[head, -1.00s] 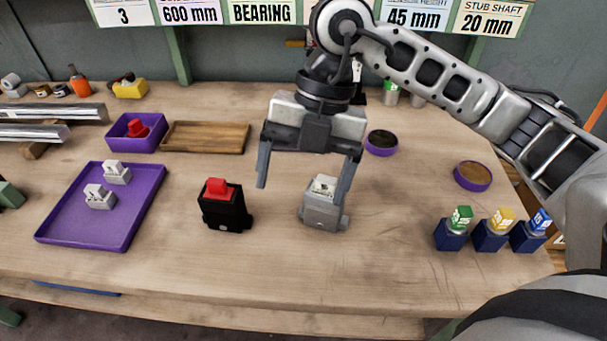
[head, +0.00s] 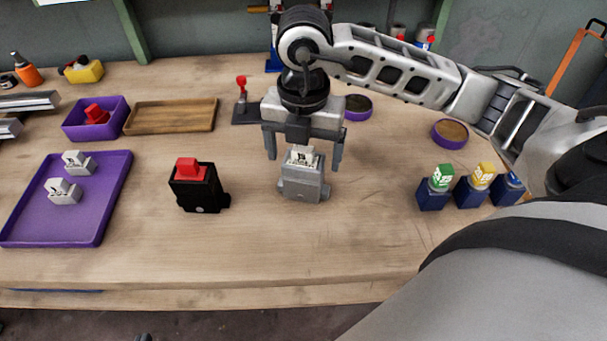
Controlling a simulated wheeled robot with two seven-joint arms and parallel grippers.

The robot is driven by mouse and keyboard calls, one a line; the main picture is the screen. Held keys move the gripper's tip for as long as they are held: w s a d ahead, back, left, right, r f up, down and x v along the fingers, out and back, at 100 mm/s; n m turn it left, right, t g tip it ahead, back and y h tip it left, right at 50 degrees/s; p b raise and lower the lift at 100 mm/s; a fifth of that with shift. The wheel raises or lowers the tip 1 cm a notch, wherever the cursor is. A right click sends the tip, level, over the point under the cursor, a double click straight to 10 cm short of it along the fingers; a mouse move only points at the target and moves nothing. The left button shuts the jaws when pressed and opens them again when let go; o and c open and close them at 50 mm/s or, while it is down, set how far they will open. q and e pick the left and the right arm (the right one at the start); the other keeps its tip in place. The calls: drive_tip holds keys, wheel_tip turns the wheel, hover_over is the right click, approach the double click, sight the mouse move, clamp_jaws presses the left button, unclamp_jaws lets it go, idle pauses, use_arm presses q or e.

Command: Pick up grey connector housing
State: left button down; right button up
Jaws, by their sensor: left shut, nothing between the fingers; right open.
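The grey connector housing (head: 302,187) stands upright on the wooden bench near the middle, with a white insert (head: 301,157) in its top. My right gripper (head: 304,165) is above and just behind it, open, fingers pointing down. One finger shows on each side of the housing's upper part, with gaps visible. I cannot tell whether the housing is fully between them in depth. The black housing (head: 197,190) with a red insert stands apart to the left. My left gripper is not in view.
A purple tray (head: 100,215) with two white pieces lies at left. Behind are a purple bin (head: 73,133) and wooden tray (head: 170,117). Several blue blocks (head: 432,198) with coloured tops stand at right. The front bench is clear.

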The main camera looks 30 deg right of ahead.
sight(304, 177)
drive_tip(key=f, duration=0.4)
drive_tip(key=shift+s+a+f, duration=0.2)
drive_tip(key=shift+a+f, duration=0.05)
drive_tip(key=shift+c, duration=0.3)
drive_tip(key=c, duration=1)
drive_tip(key=shift+c, duration=1)
drive_tip(key=shift+r, duration=0.1)
